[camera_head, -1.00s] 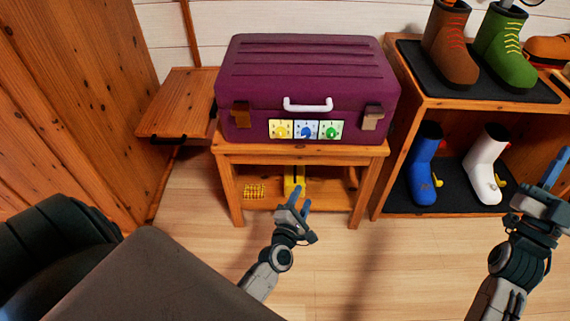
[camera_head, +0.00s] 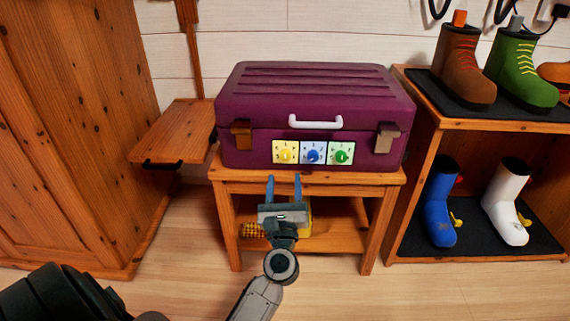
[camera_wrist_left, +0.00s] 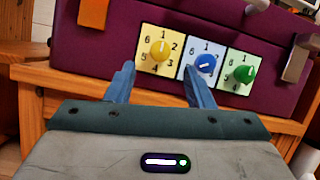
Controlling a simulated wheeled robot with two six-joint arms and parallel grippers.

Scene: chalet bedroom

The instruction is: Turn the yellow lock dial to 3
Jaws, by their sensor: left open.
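The yellow lock dial (camera_head: 285,153) is the leftmost of the dials on the front of a purple case (camera_head: 310,85). In the left wrist view the yellow knob (camera_wrist_left: 160,50) sits on a pale yellow plate with numbers around it. The knob stands roughly upright, in line with the 1; which end is its pointer is hard to tell. My left gripper (camera_head: 284,182) is open and empty, below and in front of the dial, apart from it. In the left wrist view its fingertips (camera_wrist_left: 158,72) lie either side of the yellow plate's lower part. My right gripper is out of view.
A blue dial (camera_head: 313,154) and a green dial (camera_head: 341,154) sit close to the right. The case stands on a wooden table (camera_head: 385,178) with yellow items (camera_head: 253,230) on its lower shelf. A boot rack (camera_head: 420,190) stands right; a wooden cabinet (camera_head: 70,130) stands left.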

